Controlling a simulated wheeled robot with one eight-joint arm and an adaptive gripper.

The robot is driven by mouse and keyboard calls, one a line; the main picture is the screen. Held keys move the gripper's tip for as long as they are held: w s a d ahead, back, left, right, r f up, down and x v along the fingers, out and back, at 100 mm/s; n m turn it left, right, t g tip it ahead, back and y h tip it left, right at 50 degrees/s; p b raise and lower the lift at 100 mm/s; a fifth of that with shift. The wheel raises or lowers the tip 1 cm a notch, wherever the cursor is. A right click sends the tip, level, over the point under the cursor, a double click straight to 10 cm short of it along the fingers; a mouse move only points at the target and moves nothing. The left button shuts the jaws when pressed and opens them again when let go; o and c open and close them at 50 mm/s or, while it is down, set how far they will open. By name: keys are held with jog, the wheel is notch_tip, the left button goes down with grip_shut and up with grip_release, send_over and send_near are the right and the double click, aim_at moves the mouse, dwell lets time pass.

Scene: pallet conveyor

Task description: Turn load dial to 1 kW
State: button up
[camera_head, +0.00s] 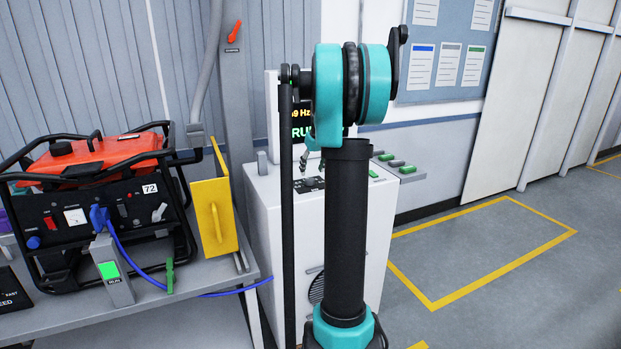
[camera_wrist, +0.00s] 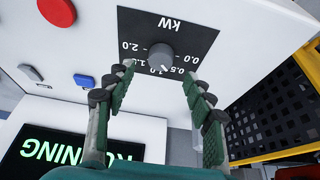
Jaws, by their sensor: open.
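The load dial (camera_wrist: 160,57) is a round grey knob on a black plate (camera_wrist: 188,32) marked kW, with a scale from 0.0 to 2.0. The wrist view shows it upside down. I cannot clearly read where the dial points. My gripper (camera_wrist: 158,73) is open, with one green-padded finger on each side just below the dial in the picture. I cannot tell whether either fingertip touches it. In the head view my gripper (camera_head: 308,158) is small and partly hidden by my arm, above the black plate (camera_head: 311,185) on the white cabinet (camera_head: 270,215).
A red button (camera_wrist: 57,11) and a blue button (camera_wrist: 84,81) sit left of the plate. A screen (camera_wrist: 70,150) reads RUNNING. A red generator (camera_head: 95,160) with a blue cable stands on a bench at left, beside a yellow panel (camera_head: 213,212). Marked floor at right is clear.

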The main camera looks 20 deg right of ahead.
aim_at(310, 179)
jog(key=shift+x, duration=2.55)
jog(key=shift+c, duration=0.5)
jog(key=c, duration=1.1)
jog(key=shift+o, duration=0.2)
jog(key=m+h, duration=0.1)
jog(key=m, duration=0.3)
jog(key=shift+a+m+h, duration=0.2)
jog(key=shift+m+h, duration=0.1)
jog(key=shift+h, duration=0.1)
jog(key=m+g+h, duration=0.1)
jog(key=m, duration=0.3)
jog(key=shift+w, duration=0.1)
